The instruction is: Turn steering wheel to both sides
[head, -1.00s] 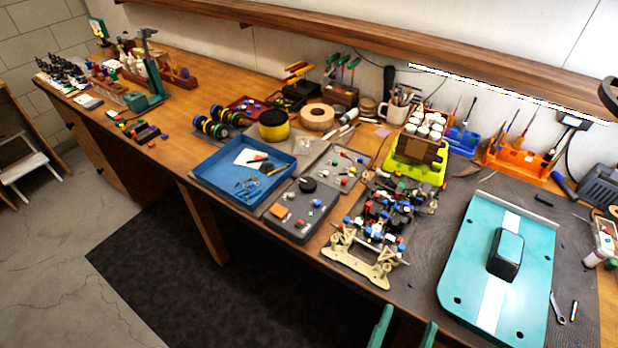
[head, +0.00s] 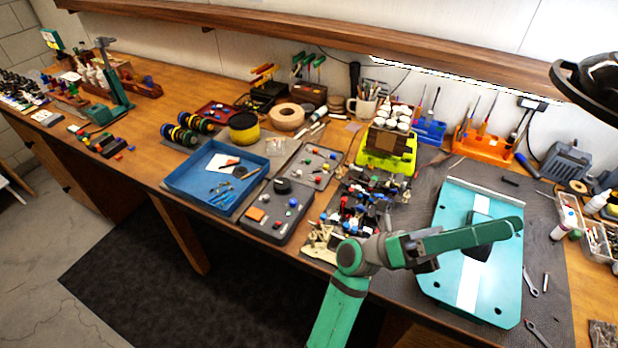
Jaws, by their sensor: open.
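My gripper (head: 505,230) reaches in from the lower middle and points right, seen from the side over the teal plate. One long green finger shows; the other is mostly hidden behind it. It holds nothing that I can see. A racecar chassis (head: 352,207) with many small red, blue and white parts lies left of it, its front end partly covered by my arm. No steering wheel can be told for sure.
The teal plate (head: 450,215) with a white stripe carries a black block, partly behind my gripper. A blue tray (head: 200,188), a green bottle rack (head: 385,160) and an orange tool holder (head: 480,150) stand around. A black lamp-like object (head: 590,90) hangs at upper right.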

